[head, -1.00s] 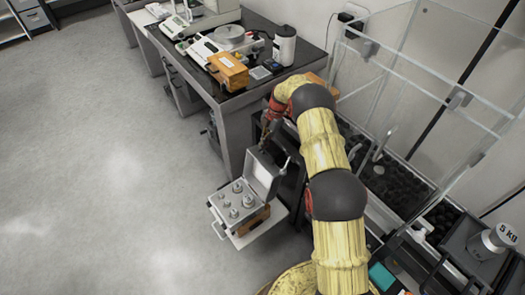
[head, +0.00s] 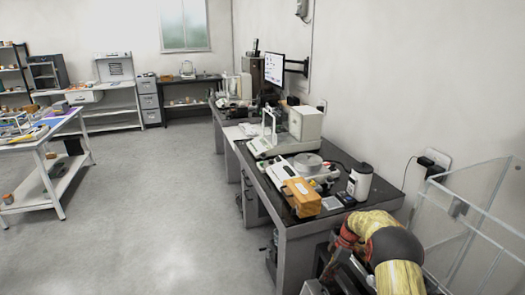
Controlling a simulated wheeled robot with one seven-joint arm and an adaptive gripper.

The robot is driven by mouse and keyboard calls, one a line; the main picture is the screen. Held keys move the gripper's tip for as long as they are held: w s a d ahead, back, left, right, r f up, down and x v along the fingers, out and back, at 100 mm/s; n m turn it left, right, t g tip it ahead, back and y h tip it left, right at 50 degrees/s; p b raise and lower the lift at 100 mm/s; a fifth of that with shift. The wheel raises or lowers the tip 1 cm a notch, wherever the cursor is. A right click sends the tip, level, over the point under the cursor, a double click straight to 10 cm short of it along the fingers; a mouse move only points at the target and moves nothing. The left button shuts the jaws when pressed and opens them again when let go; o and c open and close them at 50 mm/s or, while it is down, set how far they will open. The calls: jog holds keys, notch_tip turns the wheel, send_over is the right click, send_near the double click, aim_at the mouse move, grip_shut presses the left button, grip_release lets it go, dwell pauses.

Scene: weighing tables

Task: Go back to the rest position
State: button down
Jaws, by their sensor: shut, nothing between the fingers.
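My gripper (head: 328,268) shows small and dark at the bottom right of the head view, below the red wrist of my yellow-sleeved arm. It is shut, points downward and holds nothing. It is beside the near end of the dark-topped table (head: 345,212). A grey edge, seemingly of the weight case (head: 314,288), just shows below it at the picture's bottom edge. The rest of the case is out of view.
On the table are an orange-brown box (head: 302,197), a balance with a round pan (head: 308,162) and a white-and-black container (head: 359,182). A clear-walled enclosure (head: 465,215) stands at right. The grey floor (head: 150,220) at left is open, up to a white workbench (head: 50,185).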

jog(key=s+m+g, duration=0.1)
jog(key=s+m, duration=0.6)
jog(key=s+a+r+m+t+h, duration=0.1)
jog(key=s+a+r+m+t, duration=0.1)
jog(key=s+r, duration=1)
jog(key=s+a+r+m+t+h+p, duration=0.1)
jog(key=s+a+r+m+t, duration=0.2)
jog(key=s+r, duration=0.9)
jog(key=s+a+r+m+t+h+p, duration=0.1)
jog(key=s+a+r+m+t, duration=0.1)
jog(key=s+r, duration=0.9)
notch_tip(320, 180, up, 3)
jog(key=shift+s+a+r+m+t+h, duration=0.25)
jog(key=shift+s+m+t+h, duration=0.2)
jog(key=shift+m, duration=0.75)
jog(key=c, duration=2.6)
grip_release()
